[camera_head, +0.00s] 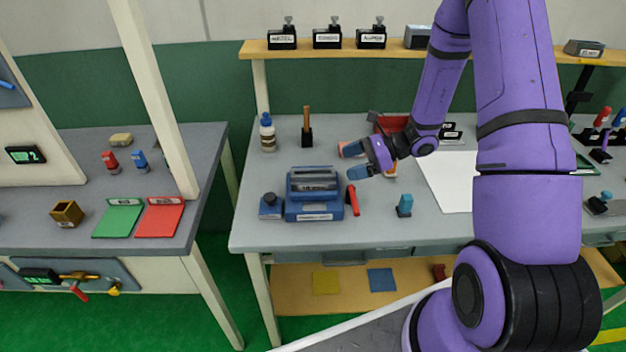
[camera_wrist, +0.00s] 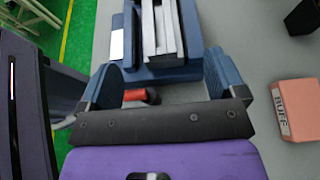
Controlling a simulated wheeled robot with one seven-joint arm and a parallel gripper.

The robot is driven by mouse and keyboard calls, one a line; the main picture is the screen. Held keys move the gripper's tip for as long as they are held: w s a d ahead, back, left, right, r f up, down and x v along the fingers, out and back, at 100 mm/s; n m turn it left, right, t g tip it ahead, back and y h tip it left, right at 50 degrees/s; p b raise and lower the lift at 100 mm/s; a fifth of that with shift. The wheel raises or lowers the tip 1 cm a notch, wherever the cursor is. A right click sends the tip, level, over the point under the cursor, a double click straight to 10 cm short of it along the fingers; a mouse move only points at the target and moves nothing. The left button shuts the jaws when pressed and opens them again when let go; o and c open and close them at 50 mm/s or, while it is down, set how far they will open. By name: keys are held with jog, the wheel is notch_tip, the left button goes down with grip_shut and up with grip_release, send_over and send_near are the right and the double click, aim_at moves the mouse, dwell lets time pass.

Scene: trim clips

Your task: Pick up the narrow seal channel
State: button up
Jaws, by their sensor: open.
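Long pale grey channel-like pieces (camera_wrist: 160,28) lie side by side in a blue fixture (camera_head: 313,211). I cannot tell for sure which is the narrow seal channel. In the head view, grey strips (camera_head: 314,182) show on top of the fixture. My gripper (camera_head: 353,161) is open and empty, above the bench just right of the fixture. In the wrist view its blue fingertips (camera_wrist: 162,74) are spread apart, with the fixture's near end and the strips beyond and between them. No contact is visible.
A red-handled tool (camera_head: 353,200) lies right of the fixture. A salmon block marked BUFF (camera_wrist: 296,109) sits right of my gripper. A blue knob block (camera_head: 270,206), bottle (camera_head: 267,133), brush holder (camera_head: 307,136) and small teal-topped block (camera_head: 404,206) stand nearby. The front bench strip is mostly clear.

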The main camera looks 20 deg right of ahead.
aim_at(328, 170)
jog(key=shift+x, duration=3.5)
jog(key=c, duration=1.1)
jog(key=shift+r, duration=0.15)
